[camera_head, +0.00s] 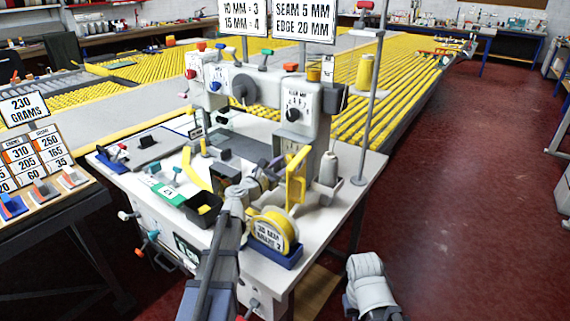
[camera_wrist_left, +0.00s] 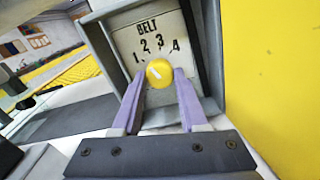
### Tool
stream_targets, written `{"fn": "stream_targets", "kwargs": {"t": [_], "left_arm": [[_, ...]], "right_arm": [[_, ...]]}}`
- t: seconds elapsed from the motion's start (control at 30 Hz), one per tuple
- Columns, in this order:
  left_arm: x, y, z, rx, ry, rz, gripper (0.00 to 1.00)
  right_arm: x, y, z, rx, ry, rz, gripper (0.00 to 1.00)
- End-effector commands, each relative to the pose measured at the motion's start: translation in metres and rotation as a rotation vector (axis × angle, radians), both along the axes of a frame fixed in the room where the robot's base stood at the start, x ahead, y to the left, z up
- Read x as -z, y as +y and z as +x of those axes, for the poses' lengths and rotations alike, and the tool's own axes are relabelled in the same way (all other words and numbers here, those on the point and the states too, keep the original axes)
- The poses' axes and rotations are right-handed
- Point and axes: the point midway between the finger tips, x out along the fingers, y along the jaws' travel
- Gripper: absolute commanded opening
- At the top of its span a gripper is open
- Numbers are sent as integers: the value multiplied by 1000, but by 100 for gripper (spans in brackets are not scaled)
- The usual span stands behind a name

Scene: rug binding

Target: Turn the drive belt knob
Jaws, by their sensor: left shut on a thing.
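The drive belt knob (camera_wrist_left: 159,72) is round and yellow with a pale line on its face. In the head view, my left gripper (camera_head: 279,165) reaches to the sewing machine beside an upright yellow panel (camera_head: 296,178); the knob cannot be made out there. My right gripper is not visible; only a pale part of my right arm shows at the bottom.
A thread stand (camera_head: 366,110) rises at the right. Red floor (camera_head: 470,200) is clear to the right.

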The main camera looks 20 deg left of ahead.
Motion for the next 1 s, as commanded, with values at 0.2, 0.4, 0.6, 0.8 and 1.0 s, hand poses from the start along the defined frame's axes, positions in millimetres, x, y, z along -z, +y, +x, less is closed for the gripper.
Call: {"fn": "stream_targets", "kwargs": {"t": [0.2,0.4,0.6,0.8,1.0], "left_arm": [[0,0,0,0,-23,63,0],[0,0,0,0,-31,85,0],[0,0,0,0,-31,86,0],[0,0,0,0,-31,86,49],[0,0,0,0,-31,85,72]], "right_arm": [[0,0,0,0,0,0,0],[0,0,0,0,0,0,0],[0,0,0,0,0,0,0],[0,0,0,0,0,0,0],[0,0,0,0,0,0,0]]}}
